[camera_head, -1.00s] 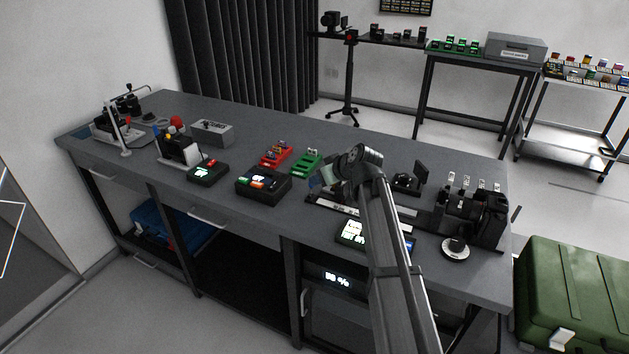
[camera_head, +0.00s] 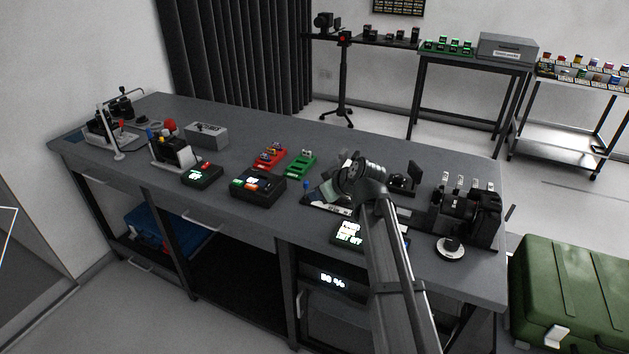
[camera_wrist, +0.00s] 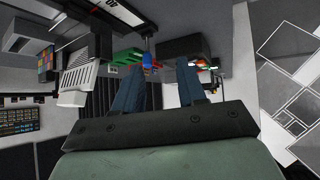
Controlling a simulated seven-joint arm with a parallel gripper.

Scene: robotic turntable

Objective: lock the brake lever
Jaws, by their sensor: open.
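My gripper (camera_head: 318,192) is low over the right half of the workbench, at the left end of a dark rail device (camera_head: 325,208). In the wrist view its two blue-grey fingers (camera_wrist: 158,82) are spread apart with nothing held between them. A small blue knob (camera_head: 306,186) stands just left of the gripper in the head view. A blue knob on a thin stem (camera_wrist: 147,60) also shows just beyond the fingertips in the wrist view, apart from them. I cannot tell for certain which part is the brake lever; my arm hides much of the device.
A lit display (camera_head: 348,233) sits at the bench front beside my arm. A black box with coloured buttons (camera_head: 258,187), a red tray (camera_head: 270,158) and a green tray (camera_head: 300,165) lie left of the gripper. A black machine (camera_head: 468,215) stands on the right.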

